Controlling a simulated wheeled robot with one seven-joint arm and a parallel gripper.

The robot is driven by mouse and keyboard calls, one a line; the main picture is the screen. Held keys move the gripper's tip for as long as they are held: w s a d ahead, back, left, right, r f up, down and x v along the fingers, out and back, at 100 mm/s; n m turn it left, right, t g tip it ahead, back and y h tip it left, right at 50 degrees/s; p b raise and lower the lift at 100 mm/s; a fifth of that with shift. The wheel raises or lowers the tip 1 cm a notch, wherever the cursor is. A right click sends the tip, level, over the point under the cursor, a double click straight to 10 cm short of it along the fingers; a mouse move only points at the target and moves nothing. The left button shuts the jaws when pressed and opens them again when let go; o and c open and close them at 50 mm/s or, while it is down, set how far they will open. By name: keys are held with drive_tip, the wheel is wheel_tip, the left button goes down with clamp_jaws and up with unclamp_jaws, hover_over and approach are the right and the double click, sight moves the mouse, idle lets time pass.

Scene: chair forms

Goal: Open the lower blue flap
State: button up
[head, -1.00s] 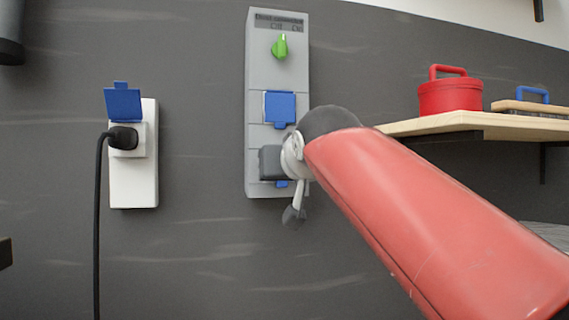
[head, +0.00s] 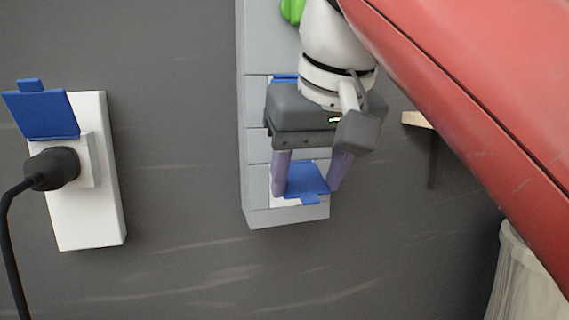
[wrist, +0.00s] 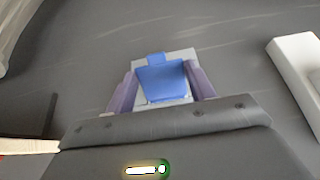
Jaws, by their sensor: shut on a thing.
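The lower blue flap (head: 307,178) is near the bottom of the grey wall panel (head: 258,143), over a white socket plate, its small tab pointing down. In the wrist view the flap (wrist: 162,83) lies between the two purple fingers, its tab at the top of the picture. My gripper (head: 305,188) points down along the panel, with one finger at each side of the flap, shut on it. White plate shows past the flap's left and lower edges; I cannot tell whether the flap is lifted. The upper blue flap (head: 285,77) is mostly hidden behind my gripper.
At left, a white socket box (head: 88,220) has its blue flap (head: 42,114) raised and a black plug (head: 55,168) in it. A green knob (head: 292,10) is partly visible above. A shelf edge (head: 417,119) and a pale container (head: 530,285) are to the right.

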drive_tip(key=shift+w+r+g, duration=0.1)
drive_tip(key=shift+r+g, duration=0.3)
drive_tip(key=shift+g, duration=0.4)
drive_tip(key=o, duration=1.4)
